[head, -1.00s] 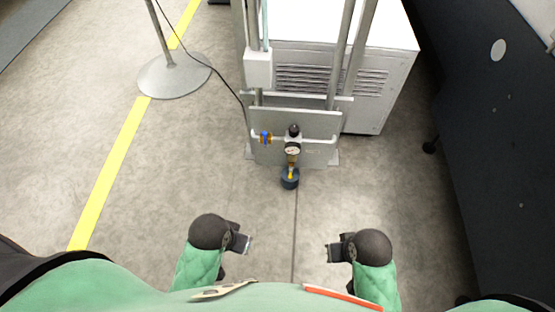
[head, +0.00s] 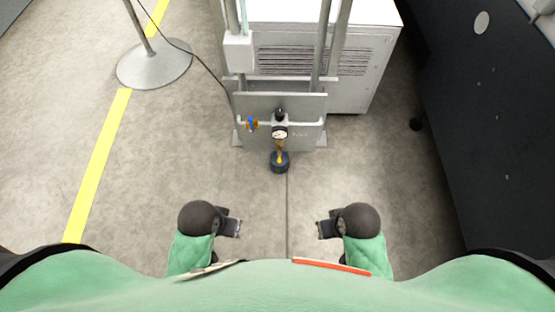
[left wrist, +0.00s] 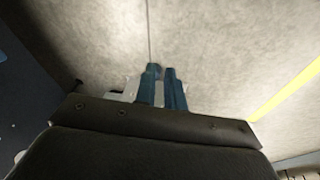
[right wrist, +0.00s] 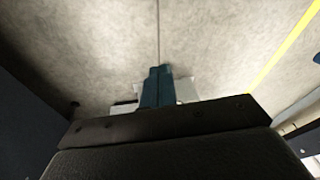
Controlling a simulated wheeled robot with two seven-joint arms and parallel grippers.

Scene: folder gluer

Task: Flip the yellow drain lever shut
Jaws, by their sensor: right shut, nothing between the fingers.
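The air regulator with a round gauge (head: 280,132) is mounted on a grey plate ahead, in the head view. Below it is a small brass-and-yellow part, where the yellow drain lever (head: 280,158) seems to be, just above a dark blue cup (head: 280,167). The lever is too small to tell its exact position. My left gripper (head: 238,228) is slightly open and empty, nearer to me and left of the regulator. My right gripper (head: 318,229) is shut and empty, nearer and to the right. Neither touches the regulator. The wrist views show fingers over floor.
A blue-handled brass valve (head: 252,125) sits left of the gauge. A white cabinet (head: 365,70) stands behind the plate. A round stand base (head: 153,64) with a cable is at left. A dark machine side (head: 480,120) borders the right. The floor between is clear.

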